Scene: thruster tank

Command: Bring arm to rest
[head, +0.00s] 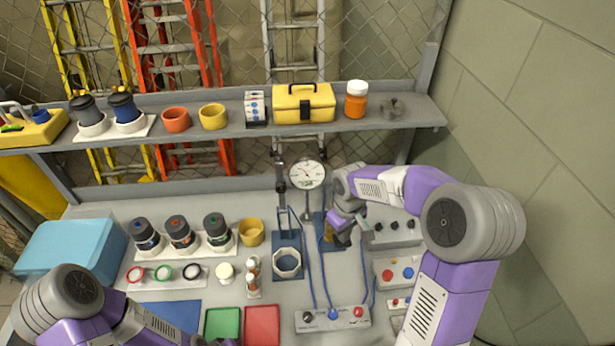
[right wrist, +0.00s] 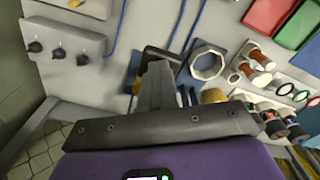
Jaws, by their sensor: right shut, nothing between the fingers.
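My right arm reaches in from the right in the head view, bent over the back right of the bench. Its purple gripper (head: 341,233) points down close to a blue stand with a brass-coloured part, right of the dial gauge (head: 307,174). In the right wrist view the grey fingers (right wrist: 158,85) are together with nothing between them. Whether they touch the stand I cannot tell. My left arm lies low at the bottom left of the head view; its fingers are outside the frame.
A white hexagonal ring (head: 288,262) stands left of the right gripper. Switch boxes (head: 396,272) lie under and beside the right arm. A control box (head: 333,319) with blue cables is in front. A loaded shelf (head: 230,128) crosses behind; a wall bounds the right.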

